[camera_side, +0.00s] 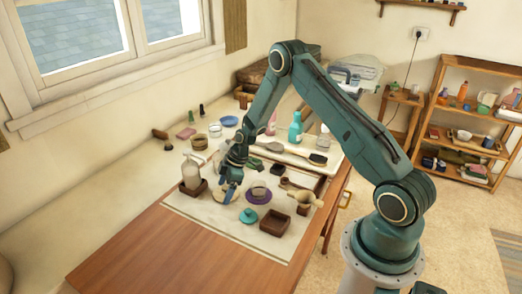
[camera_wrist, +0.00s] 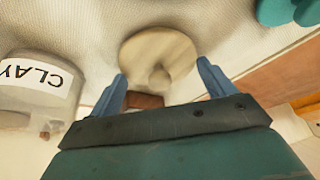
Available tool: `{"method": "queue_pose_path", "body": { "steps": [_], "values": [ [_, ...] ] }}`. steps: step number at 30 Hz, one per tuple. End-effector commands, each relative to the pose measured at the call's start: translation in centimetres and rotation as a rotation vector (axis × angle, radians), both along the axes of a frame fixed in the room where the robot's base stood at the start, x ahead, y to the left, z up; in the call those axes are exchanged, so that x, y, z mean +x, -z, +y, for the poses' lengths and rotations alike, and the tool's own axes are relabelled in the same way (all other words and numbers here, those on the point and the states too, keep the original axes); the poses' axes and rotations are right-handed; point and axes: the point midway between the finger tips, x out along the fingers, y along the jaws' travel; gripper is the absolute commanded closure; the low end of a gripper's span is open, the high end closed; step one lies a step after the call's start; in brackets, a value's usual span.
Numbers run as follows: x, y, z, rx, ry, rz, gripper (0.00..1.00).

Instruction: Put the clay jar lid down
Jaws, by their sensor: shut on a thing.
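The clay jar lid (camera_wrist: 150,45) is a cream disc with a round knob, between my two fingers in the wrist view. In the side view the pale lid (camera_side: 219,195) shows at my blue fingertips, low over the light mat, partly hidden by them. I cannot tell whether it touches the mat. My gripper (camera_wrist: 164,82) is shut on the lid; it also shows in the side view (camera_side: 229,190). The jar labelled CLAY (camera_wrist: 35,88) stands to the left in the wrist view, and a clear jar (camera_side: 191,171) stands left of my gripper in the side view.
The mat (camera_side: 205,213) has some bare room in front of my gripper. The wooden tabletop (camera_side: 150,250) is clear.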

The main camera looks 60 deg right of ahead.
Motion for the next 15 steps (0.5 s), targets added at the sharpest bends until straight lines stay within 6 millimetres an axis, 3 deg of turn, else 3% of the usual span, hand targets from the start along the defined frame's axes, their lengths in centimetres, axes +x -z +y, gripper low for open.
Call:
{"method": "queue_pose_path", "body": {
  "steps": [1,2,4,15],
  "values": [
    [0.01,0.13,-0.01,0.0,0.0,0.0,0.39],
    [0.0,0.12,-0.01,0.0,0.0,0.0,0.14],
    [0.01,0.1,-0.02,0.0,0.0,0.0,0.0],
    [0.02,-0.17,-0.01,0.0,0.0,0.0,0.0]
  ]
}}
